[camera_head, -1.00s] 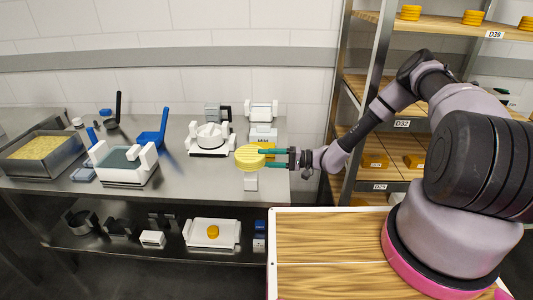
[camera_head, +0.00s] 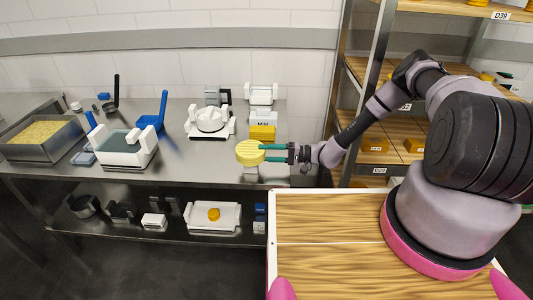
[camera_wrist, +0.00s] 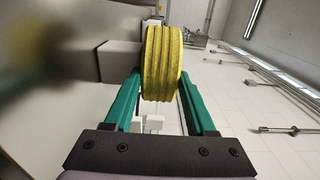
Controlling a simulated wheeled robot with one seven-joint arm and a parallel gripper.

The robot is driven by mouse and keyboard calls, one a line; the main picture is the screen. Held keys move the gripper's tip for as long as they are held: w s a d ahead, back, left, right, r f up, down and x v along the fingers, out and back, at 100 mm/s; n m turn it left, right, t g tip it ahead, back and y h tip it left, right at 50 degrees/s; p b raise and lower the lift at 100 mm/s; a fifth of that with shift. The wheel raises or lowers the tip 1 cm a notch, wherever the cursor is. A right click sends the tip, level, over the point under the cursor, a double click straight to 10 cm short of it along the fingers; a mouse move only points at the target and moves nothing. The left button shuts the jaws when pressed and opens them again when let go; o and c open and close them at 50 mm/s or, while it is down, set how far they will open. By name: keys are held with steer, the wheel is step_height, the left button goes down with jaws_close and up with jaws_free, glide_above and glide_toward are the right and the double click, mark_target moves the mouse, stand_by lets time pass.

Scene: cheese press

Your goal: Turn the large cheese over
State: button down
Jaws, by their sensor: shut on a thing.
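The large cheese (camera_head: 250,152) is a thick yellow disc with a ridged rim. In the head view it is over the right end of the steel counter, its pale round face turned up. My gripper (camera_head: 264,152) reaches in from the right with its green fingers shut on the cheese. The wrist view shows the cheese (camera_wrist: 162,63) between the two fingers (camera_wrist: 162,92). Whether its underside touches anything is hidden.
A small pale block (camera_head: 251,174) is just below the cheese in the picture, near the counter's front edge. Behind is a labelled box (camera_head: 262,117) with a yellow block. A white press-like mould (camera_head: 210,122) stands left. The shelf rack (camera_head: 365,90) is at right.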

steer(key=shift+f, duration=0.25)
stand_by(0.3)
steer(key=shift+c, duration=0.7)
jaws_free()
steer(key=shift+s+d, duration=0.15)
steer(key=shift+d, duration=4.35)
steer(key=shift+s, duration=0.1)
